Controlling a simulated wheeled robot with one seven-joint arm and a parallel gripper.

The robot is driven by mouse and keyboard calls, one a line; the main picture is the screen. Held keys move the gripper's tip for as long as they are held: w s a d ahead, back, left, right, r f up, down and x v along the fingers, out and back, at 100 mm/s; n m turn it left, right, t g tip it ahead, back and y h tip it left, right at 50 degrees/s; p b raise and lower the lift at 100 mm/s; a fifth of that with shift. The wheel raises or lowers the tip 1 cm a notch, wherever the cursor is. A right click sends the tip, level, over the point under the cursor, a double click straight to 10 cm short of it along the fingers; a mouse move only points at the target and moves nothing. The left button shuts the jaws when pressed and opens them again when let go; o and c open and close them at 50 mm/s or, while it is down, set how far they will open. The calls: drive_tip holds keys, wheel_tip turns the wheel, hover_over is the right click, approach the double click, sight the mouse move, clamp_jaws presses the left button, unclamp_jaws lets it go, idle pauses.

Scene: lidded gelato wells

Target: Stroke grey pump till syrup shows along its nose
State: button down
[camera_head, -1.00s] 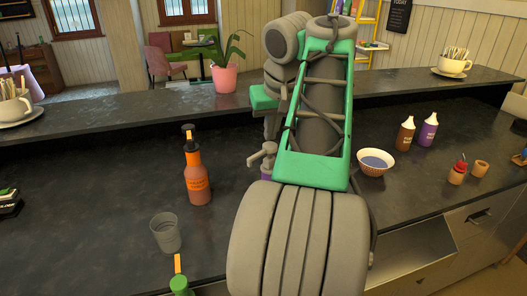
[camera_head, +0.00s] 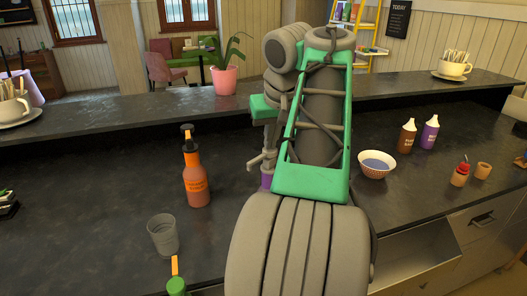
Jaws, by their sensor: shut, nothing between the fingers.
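The grey pump (camera_head: 258,162) tops a purple bottle (camera_head: 267,181) that stands on the dark counter. My arm hides much of the bottle. The pump's nose points left, and I cannot make out any syrup along it. My gripper (camera_head: 270,145) is shut and points down just above or on the pump head. I cannot tell whether it touches. My arm hides part of the gripper.
An orange bottle with a dark pump (camera_head: 197,178) and a clear cup (camera_head: 163,235) stand left of the pump. A green-capped bottle (camera_head: 177,286) is at the front. A bowl (camera_head: 376,164) and two sauce bottles (camera_head: 418,134) stand right of my arm.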

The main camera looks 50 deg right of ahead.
drive_tip(key=shift+r+p, duration=1.3)
